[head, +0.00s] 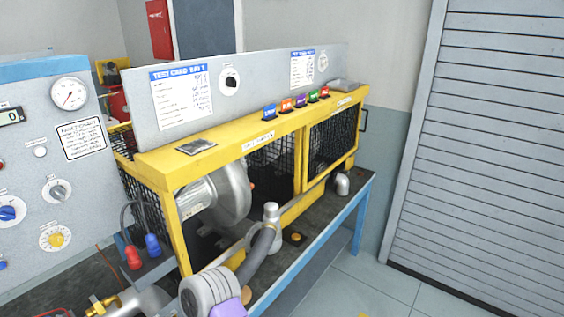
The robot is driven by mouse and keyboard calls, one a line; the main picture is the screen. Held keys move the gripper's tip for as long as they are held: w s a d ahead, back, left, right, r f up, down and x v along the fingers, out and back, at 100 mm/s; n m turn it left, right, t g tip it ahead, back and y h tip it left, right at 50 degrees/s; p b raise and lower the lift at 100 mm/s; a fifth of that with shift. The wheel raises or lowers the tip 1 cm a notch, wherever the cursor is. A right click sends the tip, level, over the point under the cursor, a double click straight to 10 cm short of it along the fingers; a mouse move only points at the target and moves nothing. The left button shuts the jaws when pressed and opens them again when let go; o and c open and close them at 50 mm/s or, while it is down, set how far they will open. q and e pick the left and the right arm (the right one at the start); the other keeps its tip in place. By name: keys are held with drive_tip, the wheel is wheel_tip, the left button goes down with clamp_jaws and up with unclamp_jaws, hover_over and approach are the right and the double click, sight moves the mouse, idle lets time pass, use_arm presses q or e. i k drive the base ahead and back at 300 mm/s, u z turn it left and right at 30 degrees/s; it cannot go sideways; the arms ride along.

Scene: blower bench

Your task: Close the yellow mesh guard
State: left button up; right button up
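The yellow mesh guard (301,160) is a yellow-framed cage with dark mesh on the bench in the head view. Its left front bay is open at least around the silver blower (232,197), whose round housing shows uncovered. Dark mesh (270,165) shows in the right part of that bay; I cannot tell whether it is a front panel or the back wall. The right bay shows dark mesh (333,138). A dark handle (364,121) sits at the cage's right end.
A grey ribbed part (208,291) with purple covers the lower front. A gauge panel (60,180) stands left. Several coloured tags (300,102) line the cage top. Open floor (385,285) lies right.

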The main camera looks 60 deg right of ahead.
sight(305, 187)
drive_tip(key=z, duration=2.4)
drive_tip(key=k, duration=0.35)
drive_tip(key=z, duration=1.55)
drive_tip(key=i, duration=2.1)
drive_tip(key=u, duration=0.4)
drive_tip(key=i, duration=1.85)
drive_tip(key=u, duration=0.95)
